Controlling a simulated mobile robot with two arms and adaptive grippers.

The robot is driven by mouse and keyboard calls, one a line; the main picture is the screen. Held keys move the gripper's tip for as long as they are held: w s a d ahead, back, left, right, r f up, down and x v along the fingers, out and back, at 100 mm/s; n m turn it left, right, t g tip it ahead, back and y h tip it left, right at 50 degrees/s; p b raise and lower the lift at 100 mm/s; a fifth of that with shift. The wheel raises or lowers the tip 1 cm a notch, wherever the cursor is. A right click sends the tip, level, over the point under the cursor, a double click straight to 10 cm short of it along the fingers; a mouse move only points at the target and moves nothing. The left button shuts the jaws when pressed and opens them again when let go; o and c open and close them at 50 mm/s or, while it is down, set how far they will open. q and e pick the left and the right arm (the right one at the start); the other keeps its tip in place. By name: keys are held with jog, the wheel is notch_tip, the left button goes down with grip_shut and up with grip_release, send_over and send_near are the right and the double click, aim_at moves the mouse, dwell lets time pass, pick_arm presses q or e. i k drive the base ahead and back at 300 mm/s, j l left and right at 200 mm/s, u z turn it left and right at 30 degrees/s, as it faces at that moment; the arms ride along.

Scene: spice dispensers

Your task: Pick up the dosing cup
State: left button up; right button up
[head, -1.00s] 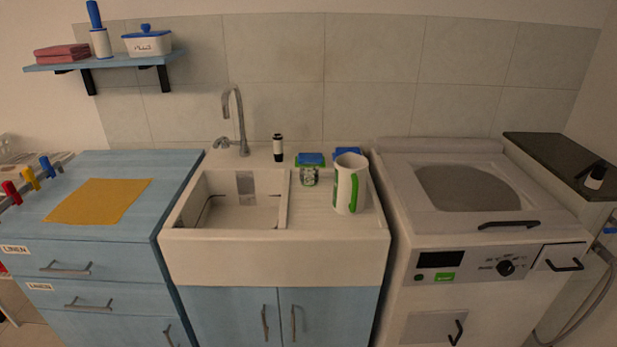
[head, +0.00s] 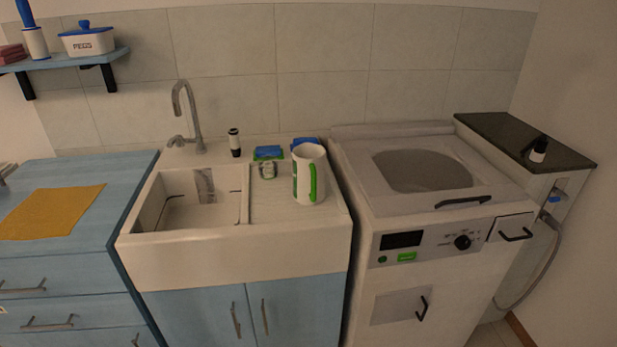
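Neither of my grippers is in view. I cannot tell for sure which of these is the dosing cup. Another blue item (head: 304,141) is partly hidden behind the white cup.
The sink basin (head: 170,207) is left of the drainboard, with a tall faucet (head: 188,117) and a black-and-white bottle (head: 234,143) behind. A washing machine (head: 360,205) stands right. A small bottle (head: 538,150) sits on the dark counter (head: 500,134). An orange cloth (head: 50,212) lies left.

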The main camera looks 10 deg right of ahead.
aim_at(268, 169)
jog(key=i+j, duration=0.2)
jog(key=j, duration=0.2)
jog(key=i+j+z, duration=0.1)
jog(key=j, duration=0.25)
jog(key=i+j, duration=0.25)
jog(key=j, duration=0.15)
jog(key=i+j+z, duration=0.1)
jog(key=j, duration=0.3)
jog(key=i, duration=0.05)
